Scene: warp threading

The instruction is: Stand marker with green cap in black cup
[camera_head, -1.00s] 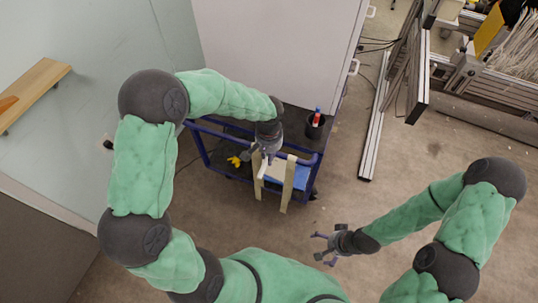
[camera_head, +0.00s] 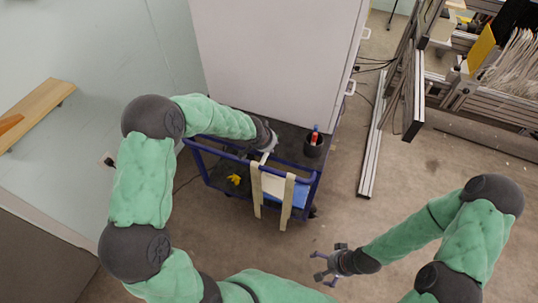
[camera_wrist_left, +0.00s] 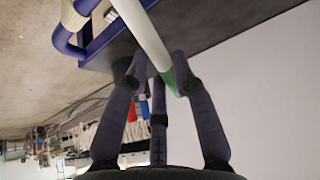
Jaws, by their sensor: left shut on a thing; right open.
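The marker is white with a green cap (camera_wrist_left: 170,79); its white barrel (camera_wrist_left: 143,32) shows in the left wrist view. My left gripper (camera_wrist_left: 158,78) is shut on it at the cap end. In the head view, my left gripper (camera_head: 268,142) is over the cart's dark top, left of the cup, with the barrel pointing down-left. The black cup (camera_head: 313,149) stands upright on the cart top, with a red and blue item in it. My right gripper (camera_head: 329,265) is open and empty, over the floor away from the cart.
The blue-railed cart (camera_head: 300,177) carries a pale wooden frame (camera_head: 272,186) at its front and a yellow object (camera_head: 234,179) lower down. A large white panel (camera_head: 275,60) stands behind the cart top. Metal framing (camera_head: 372,150) stands to the right.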

